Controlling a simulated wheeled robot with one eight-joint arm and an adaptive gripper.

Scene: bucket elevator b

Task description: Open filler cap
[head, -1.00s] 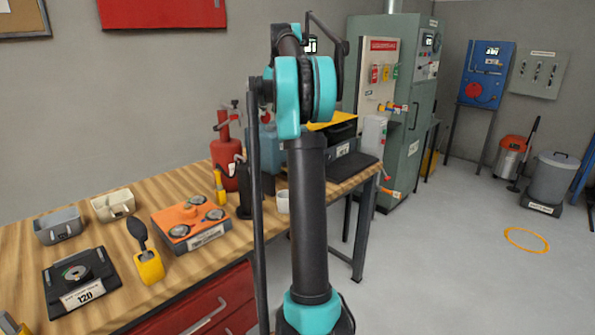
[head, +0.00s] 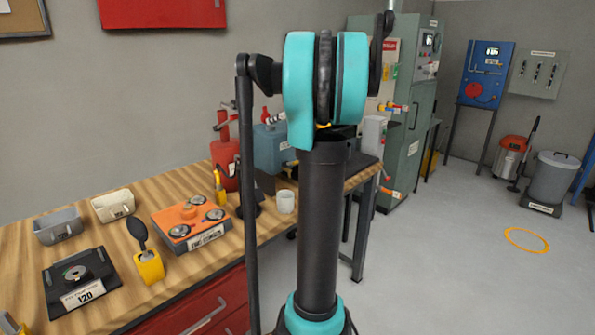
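I cannot make out a filler cap for certain in the head view. A blue container (head: 268,138) stands at the back of the workbench, partly hidden by my arm. A red canister (head: 223,150) with fittings on top stands to its left. My arm rises through the middle of the view, and its end is not visible, so my gripper is not in view.
The wooden workbench (head: 95,203) carries an orange-topped box (head: 190,217), a white mug (head: 286,201), two bins and a black scale (head: 80,280). A grey-green cabinet (head: 407,150) stands behind. The floor at right is open, with an orange ring (head: 526,239).

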